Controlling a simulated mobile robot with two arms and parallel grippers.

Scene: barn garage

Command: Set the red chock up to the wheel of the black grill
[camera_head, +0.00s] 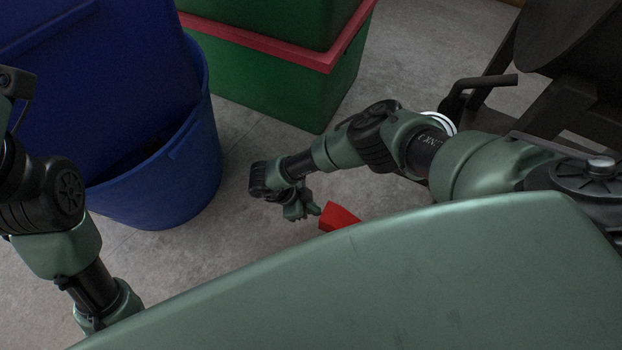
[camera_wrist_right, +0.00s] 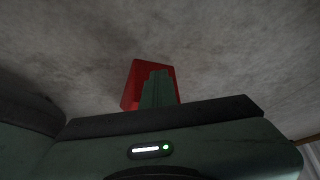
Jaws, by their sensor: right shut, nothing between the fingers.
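The red chock (camera_head: 338,217) lies on the concrete floor, partly hidden behind my green body in the head view. My right gripper (camera_head: 314,210) is just left of it, fingers shut and empty. In the right wrist view the chock (camera_wrist_right: 132,88) shows behind and to the left of the closed fingers (camera_wrist_right: 158,88); I cannot tell whether they touch it. The black grill (camera_head: 568,35) stands at the upper right, with its dark legs and a bar showing. Its wheel cannot be made out clearly behind my right arm. My left arm shows at the left, but its gripper is out of sight.
A large blue bin (camera_head: 170,180) stands at the left, between my arms. A green crate (camera_head: 270,75) with a red rim (camera_head: 300,52) stands at the back. Bare concrete floor (camera_head: 400,60) lies between the crate and the grill.

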